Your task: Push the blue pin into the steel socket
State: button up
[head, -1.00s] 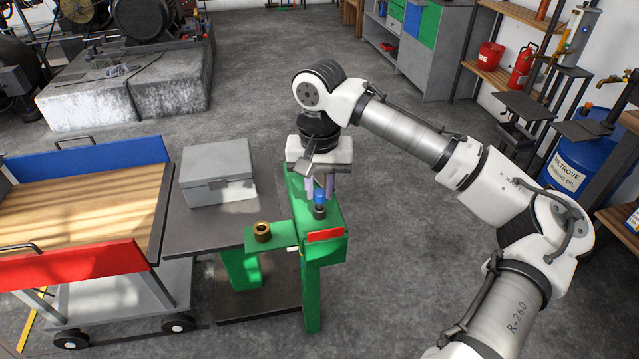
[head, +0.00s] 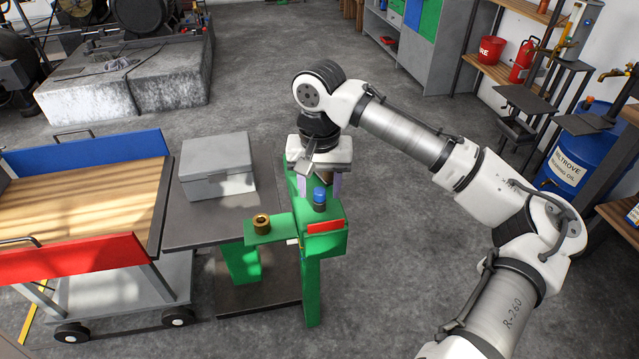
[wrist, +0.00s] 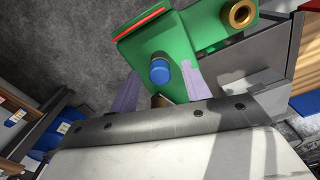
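The blue pin (head: 319,193) stands upright on the green stand (head: 318,248), its blue cap on top. A dark metal collar, seemingly the steel socket (head: 319,207), shows just below the cap. How deep the pin sits is hard to tell. My gripper (head: 319,187) points down over the stand with its two pale fingers spread, one on each side of the pin. In the wrist view the blue cap (wrist: 160,71) shows between the finger tips, with a gap on both sides. A brownish piece (wrist: 160,101) behind the cap is mostly hidden by my gripper.
A brass bushing (head: 261,223) sits on the stand's left shelf. A grey metal box (head: 217,168) lies on the dark table to the left. A wooden-topped cart (head: 82,212) with red and blue sides is farther left. Floor right of the stand is clear.

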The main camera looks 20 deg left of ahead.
aim_at(320, 191)
notch_tip(320, 191, up, 14)
jog(key=b, duration=0.1)
dwell(0.5)
jog(key=shift+f, duration=0.1)
dwell(0.5)
